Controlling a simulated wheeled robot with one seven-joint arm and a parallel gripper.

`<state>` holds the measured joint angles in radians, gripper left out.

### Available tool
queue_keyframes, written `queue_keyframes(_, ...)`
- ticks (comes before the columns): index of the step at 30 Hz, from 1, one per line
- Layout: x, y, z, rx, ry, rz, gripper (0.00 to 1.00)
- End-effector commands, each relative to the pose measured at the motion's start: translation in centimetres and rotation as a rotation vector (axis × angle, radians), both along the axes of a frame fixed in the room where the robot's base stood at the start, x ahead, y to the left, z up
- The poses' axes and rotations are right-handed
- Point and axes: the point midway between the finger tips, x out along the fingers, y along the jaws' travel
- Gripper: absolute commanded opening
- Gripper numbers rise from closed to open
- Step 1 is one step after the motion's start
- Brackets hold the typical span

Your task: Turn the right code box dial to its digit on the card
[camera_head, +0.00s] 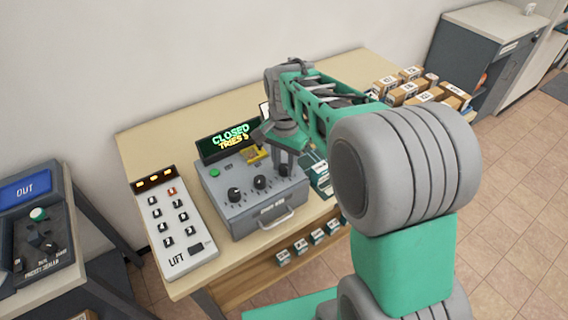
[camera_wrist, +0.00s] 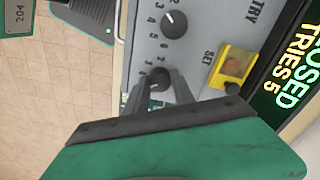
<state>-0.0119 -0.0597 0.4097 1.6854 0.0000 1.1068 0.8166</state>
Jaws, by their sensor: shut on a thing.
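The grey code box (camera_head: 240,212) stands on the wooden table with a row of black dials on its front. The left dial (camera_head: 234,194) and middle dial (camera_head: 260,182) show clearly in the head view. My gripper (camera_head: 284,165) hides the right dial there. In the wrist view my gripper (camera_wrist: 158,88) is shut on the right dial (camera_wrist: 158,77), one finger on each side. Printed digits ring the dials, but the right dial's pointer setting is not readable. I cannot make out the card's digits.
A display (camera_head: 228,139) behind the box reads CLOSED, TRIES 5. A yellow-framed SET control (camera_wrist: 232,68) sits close to my gripper. A LIFT keypad (camera_head: 172,222) stands left of the box. Cartons (camera_head: 410,90) stand at the right.

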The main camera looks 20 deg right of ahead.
Motion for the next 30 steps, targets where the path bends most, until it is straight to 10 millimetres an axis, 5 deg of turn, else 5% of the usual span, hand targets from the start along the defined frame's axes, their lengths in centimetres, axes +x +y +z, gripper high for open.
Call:
queue_keyframes(20, 0.06, 0.0, 0.1, 0.0, -0.003, 0.073, 0.0)
queue_keyframes(21, 0.06, 0.0, 0.1, 0.0, -0.003, 0.073, 0.33)
queue_keyframes(30, 0.03, 0.0, 0.04, 0.0, -0.001, 0.072, 0.52)
